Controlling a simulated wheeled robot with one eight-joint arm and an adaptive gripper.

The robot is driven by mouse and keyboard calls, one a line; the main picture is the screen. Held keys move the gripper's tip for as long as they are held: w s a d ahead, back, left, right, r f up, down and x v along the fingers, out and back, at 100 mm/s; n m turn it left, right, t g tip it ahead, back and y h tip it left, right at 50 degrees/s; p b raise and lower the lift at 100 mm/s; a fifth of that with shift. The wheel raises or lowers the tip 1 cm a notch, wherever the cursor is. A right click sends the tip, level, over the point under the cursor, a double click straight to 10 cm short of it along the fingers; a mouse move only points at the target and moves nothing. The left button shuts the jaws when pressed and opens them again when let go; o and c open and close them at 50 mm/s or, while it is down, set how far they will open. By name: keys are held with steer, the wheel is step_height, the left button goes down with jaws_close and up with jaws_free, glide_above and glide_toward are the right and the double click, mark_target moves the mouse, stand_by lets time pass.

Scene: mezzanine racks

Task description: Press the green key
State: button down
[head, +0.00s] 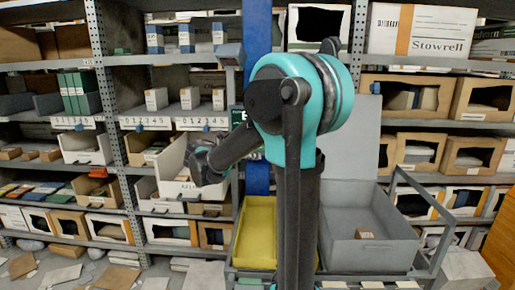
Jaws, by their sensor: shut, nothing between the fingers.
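I cannot make out a green key for certain in the head view. A small dark green panel with a pale mark (237,117) shows just left of my arm, partly hidden by it; I cannot tell whether it bears the key. My gripper (195,160) is dark, reaches out to the left, and is shut and empty. It is in front of a white open bin (181,187) on the rack; I cannot tell whether it touches the bin.
A yellow tray (256,233) and a grey bin (370,250) with a small brown box (364,233) stand on a cart frame behind my arm. Racks of boxes fill the back. A grey device (229,55) stands on a post. Flat cartons (118,277) litter the floor at left.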

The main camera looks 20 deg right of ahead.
steer(key=w+d, duration=0.3)
steer(key=w, duration=0.3)
steer(key=shift+w, duration=0.4)
steer(key=shift+w, duration=0.15)
stand_by(1.1)
steer(key=shift+w+d, duration=0.15)
steer(key=shift+w, duration=0.1)
steer(key=shift+w+d, duration=0.2)
steer(key=shift+w, duration=0.25)
stand_by(0.8)
stand_by(0.3)
steer(key=shift+s+a, duration=0.4)
steer(key=shift+s, duration=0.45)
steer(key=s, duration=0.1)
steer(key=s+a, duration=0.1)
steer(key=s, duration=0.1)
steer(key=s+a, duration=0.1)
steer(key=shift+s, duration=0.3)
